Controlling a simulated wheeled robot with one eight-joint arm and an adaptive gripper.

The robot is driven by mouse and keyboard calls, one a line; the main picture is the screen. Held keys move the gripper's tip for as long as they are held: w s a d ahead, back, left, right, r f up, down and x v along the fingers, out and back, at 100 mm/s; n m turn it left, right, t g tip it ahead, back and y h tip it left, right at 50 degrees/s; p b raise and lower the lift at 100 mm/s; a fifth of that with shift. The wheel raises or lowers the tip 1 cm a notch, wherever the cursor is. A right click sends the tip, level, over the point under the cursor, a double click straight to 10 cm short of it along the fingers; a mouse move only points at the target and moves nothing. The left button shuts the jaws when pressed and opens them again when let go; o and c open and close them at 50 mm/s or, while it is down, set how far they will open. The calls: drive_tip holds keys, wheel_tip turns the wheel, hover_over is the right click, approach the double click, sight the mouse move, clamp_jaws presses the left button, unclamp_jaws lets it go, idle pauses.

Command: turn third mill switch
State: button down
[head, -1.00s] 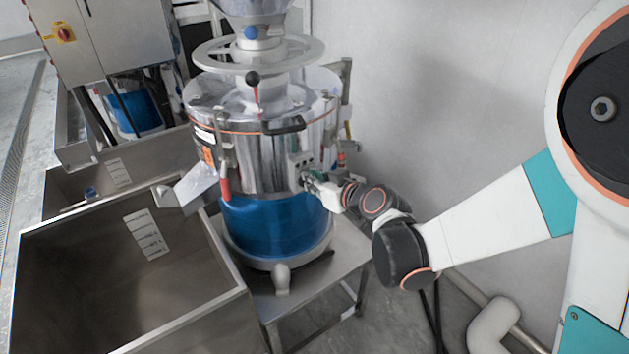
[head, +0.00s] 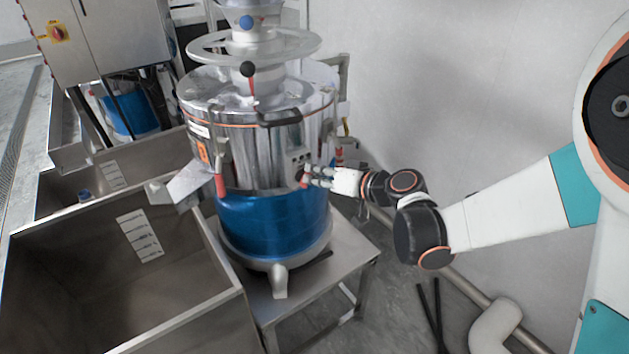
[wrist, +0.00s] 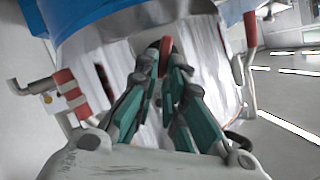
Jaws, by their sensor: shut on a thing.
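The mill (head: 272,215) is a shiny steel drum with a blue lower band, standing on a metal stand in the head view. A small switch panel (head: 300,158) sits on its front right side. My gripper (head: 308,177) reaches in from the right, with its fingertips at the lower part of this panel. In the wrist view my gripper (wrist: 164,62) has its teal fingers close together around a small red switch (wrist: 166,46). The red switch also shows at the fingertips in the head view (head: 301,177). The fingers hide part of it, so its exact angle is unclear.
A large open steel bin (head: 115,270) stands at the left front, under the mill's spout (head: 195,185). The wall (head: 430,90) is behind my arm. A white pipe (head: 490,325) is on the floor at the lower right.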

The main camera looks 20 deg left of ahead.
drive_tip(key=shift+w+d+f+m+g+y+b, duration=0.15)
drive_tip(key=shift+f+m+y+b, duration=0.45)
drive_tip(key=shift+m+b, duration=0.85)
drive_tip(key=shift+w+d+f+m+g+y+b, duration=0.1)
drive_tip(key=shift+w+f+m+g+y+b, duration=0.1)
drive_tip(key=shift+m+y+b, duration=0.95)
drive_tip(key=shift+w+d+f+m+g+y+b, duration=0.15)
drive_tip(key=shift+f+m+y+b, duration=0.3)
drive_tip(key=shift+m+b, duration=1.2)
drive_tip(key=shift+m, duration=0.45)
drive_tip(key=c, duration=1.7)
unclamp_jaws()
drive_tip(key=shift+d, duration=0.1)
drive_tip(key=v, duration=1.1)
drive_tip(key=shift+s+d, duration=0.15)
drive_tip(key=shift+d, duration=0.25)
